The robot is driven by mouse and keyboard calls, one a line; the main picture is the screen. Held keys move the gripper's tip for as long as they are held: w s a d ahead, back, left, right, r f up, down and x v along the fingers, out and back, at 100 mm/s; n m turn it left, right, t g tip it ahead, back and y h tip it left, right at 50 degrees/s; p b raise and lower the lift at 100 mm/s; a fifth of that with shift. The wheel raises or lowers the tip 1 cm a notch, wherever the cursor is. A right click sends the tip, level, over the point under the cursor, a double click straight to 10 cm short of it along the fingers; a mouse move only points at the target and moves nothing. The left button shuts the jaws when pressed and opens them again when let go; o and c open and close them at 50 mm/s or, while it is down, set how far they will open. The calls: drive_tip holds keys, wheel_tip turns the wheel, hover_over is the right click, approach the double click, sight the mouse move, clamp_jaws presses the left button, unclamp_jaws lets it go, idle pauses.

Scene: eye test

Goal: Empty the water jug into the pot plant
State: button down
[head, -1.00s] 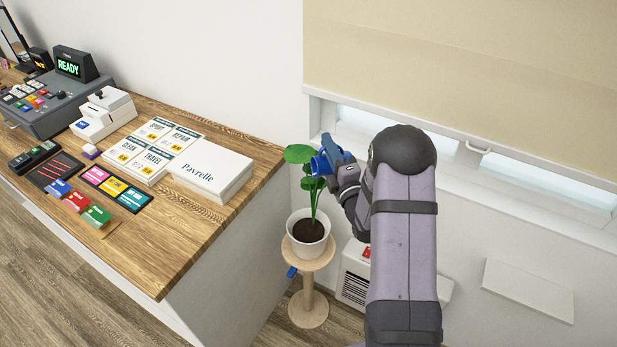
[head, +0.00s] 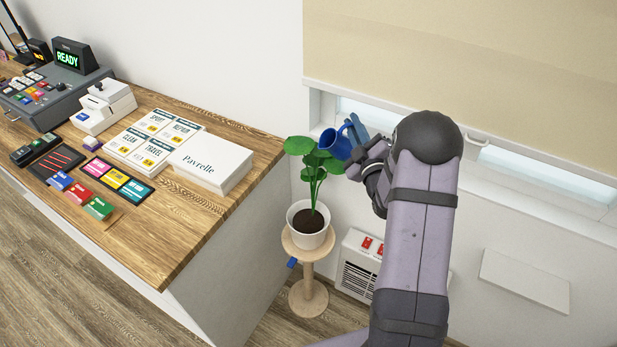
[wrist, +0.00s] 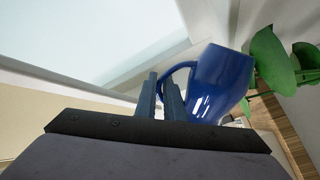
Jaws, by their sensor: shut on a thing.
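The blue water jug (head: 334,143) is up beside the plant's leaves in the head view, tilted with its mouth toward the left. It also shows in the wrist view (wrist: 222,82). My gripper (head: 354,130) is shut on the jug's handle; its fingers (wrist: 161,98) close on the handle in the wrist view. The pot plant has green leaves (head: 299,146) and a white pot (head: 309,239) with dark soil (head: 308,220). The jug is above and slightly right of the pot. No water stream shows, and the jug's inside cannot be made out clearly.
The pot stands on a round pale stand (head: 308,297). A wooden counter (head: 180,240) with cards and a till (head: 45,98) is at left. A white heater-like box (head: 355,262) stands right of the stand. A window with a blind (head: 470,60) is behind my arm.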

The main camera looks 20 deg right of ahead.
drive_tip(key=shift+d+m, duration=0.4)
drive_tip(key=shift+m, duration=0.1)
drive_tip(key=d+f+m+g+p, duration=0.1)
drive_tip(key=d+m, duration=0.6)
drive_tip(key=m, duration=0.1)
drive_tip(key=shift+w+m+h, duration=0.25)
drive_tip(key=shift+m+h, duration=0.05)
drive_tip(key=shift+h, duration=0.1)
idle(0.6)
